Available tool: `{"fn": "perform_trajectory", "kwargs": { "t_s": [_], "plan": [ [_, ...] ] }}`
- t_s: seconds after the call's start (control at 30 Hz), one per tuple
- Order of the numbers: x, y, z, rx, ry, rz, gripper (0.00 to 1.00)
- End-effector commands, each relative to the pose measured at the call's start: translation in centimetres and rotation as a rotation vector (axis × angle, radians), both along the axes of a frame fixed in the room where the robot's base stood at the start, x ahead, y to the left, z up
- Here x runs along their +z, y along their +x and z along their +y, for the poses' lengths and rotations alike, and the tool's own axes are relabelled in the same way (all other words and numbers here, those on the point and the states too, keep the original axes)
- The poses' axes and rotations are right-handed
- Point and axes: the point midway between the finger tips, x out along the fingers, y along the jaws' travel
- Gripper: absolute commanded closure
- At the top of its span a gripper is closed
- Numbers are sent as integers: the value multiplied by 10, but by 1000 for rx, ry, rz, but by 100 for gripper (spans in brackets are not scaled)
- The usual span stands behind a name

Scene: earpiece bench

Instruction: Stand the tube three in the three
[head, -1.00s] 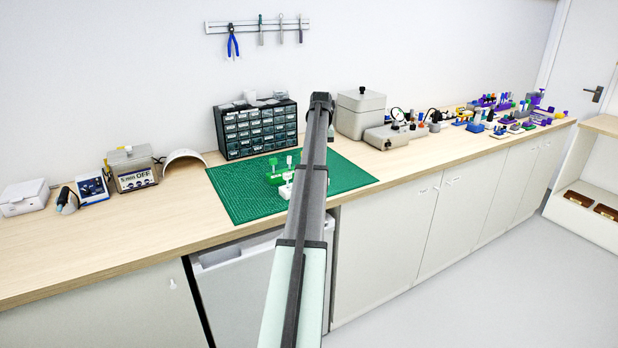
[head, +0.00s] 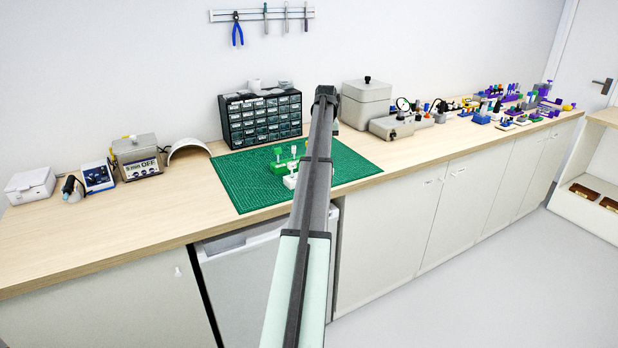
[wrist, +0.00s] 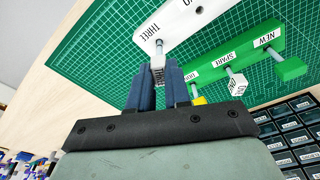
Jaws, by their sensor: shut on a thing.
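My gripper (wrist: 158,78) shows in the wrist view with its two blue fingers shut on a pale tube with a grey shaft (wrist: 159,48), which I take to be tube three. The shaft points at the white block labelled THREE (wrist: 182,25), close to its label. I cannot tell whether its tip is in a hole or just above one. Another hole in the block is bare. The white block also shows in the head view (head: 290,182), partly beside my arm; my gripper is hidden there.
A green block (wrist: 262,60) labelled SPARE and NEW lies beside the white block, holding tubes with white and yellow ends. Both rest on a green cutting mat (head: 235,185). A drawer cabinet (head: 262,120) stands behind. The mat's left part is clear.

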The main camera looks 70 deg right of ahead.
Motion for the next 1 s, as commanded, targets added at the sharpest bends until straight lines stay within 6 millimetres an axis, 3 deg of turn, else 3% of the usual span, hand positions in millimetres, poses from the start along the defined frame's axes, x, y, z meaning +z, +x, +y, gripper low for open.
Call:
{"fn": "perform_trajectory", "kwargs": {
  "t_s": [0.97,1.0],
  "plan": [
    [-13,0,0,0,-1,0,100],
    [-13,0,0,0,-1,0,79]
  ]
}}
